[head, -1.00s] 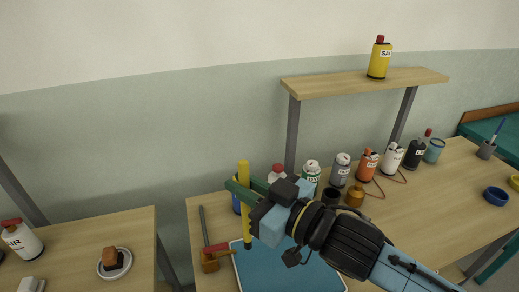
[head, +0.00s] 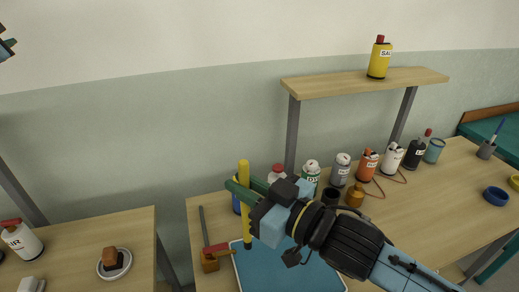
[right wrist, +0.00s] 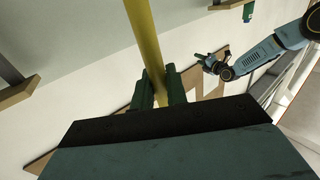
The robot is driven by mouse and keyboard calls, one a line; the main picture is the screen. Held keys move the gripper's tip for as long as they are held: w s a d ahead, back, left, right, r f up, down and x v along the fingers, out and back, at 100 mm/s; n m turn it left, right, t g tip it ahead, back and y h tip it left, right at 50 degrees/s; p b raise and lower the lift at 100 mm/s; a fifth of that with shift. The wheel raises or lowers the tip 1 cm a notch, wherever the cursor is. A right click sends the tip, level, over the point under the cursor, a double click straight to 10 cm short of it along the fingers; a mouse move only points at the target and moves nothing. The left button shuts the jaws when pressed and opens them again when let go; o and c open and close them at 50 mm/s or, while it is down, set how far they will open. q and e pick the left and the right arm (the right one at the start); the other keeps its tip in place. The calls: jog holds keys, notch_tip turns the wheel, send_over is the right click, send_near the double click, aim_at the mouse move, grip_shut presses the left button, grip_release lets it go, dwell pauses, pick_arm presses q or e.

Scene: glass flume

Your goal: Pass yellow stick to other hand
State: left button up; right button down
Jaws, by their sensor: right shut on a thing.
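The yellow stick (head: 245,215) is upright in the head view, held in my right gripper (head: 246,188). The green fingers are shut around its upper part, and its lower end is over the left edge of a blue mat or tray (head: 290,272). In the right wrist view the stick (right wrist: 147,40) runs up from between the fingers (right wrist: 160,92). My left gripper (head: 5,47) only just shows at the top left edge of the head view, well apart from the stick. It is small in the right wrist view (right wrist: 211,60), and its jaw opening is unclear.
A hammer-like tool (head: 209,258) lies left of the blue mat. Several bottles, including an orange one (head: 366,166), stand along the back of the table. A shelf (head: 365,83) bears a yellow bottle (head: 379,60). A gap separates the left table (head: 75,250).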

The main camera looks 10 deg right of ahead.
pick_arm(q)
jog(key=s+d+r+m+h, duration=0.1)
jog(key=d+r+m+h, duration=0.15)
jog(key=d, duration=0.55)
jog(key=s+d+r+m+h, duration=0.1)
jog(key=d+r+m+h, duration=0.15)
jog(key=d, duration=0.45)
jog(key=s+d+r+m+g+h, duration=0.1)
jog(key=s+d+m+h, duration=0.15)
jog(key=s+d, duration=0.45)
jog(key=s+d+r+m+g+h, duration=0.1)
jog(key=s+d+m+g+h, duration=0.15)
jog(key=d, duration=0.75)
jog(key=s+d+r+m+g+h, duration=0.1)
jog(key=s+d+m, duration=0.35)
jog(key=d, duration=0.45)
jog(key=s+d+f+m+g, duration=0.2)
jog(key=s+d+f+m, duration=0.1)
jog(key=s+d, duration=0.35)
jog(key=m+g+y, duration=0.2)
jog(key=m+y, duration=0.5)
jog(key=y, duration=0.1)
send_near(247, 165)
jog(key=shift+n, duration=0.25)
jog(key=x, duration=1.1)
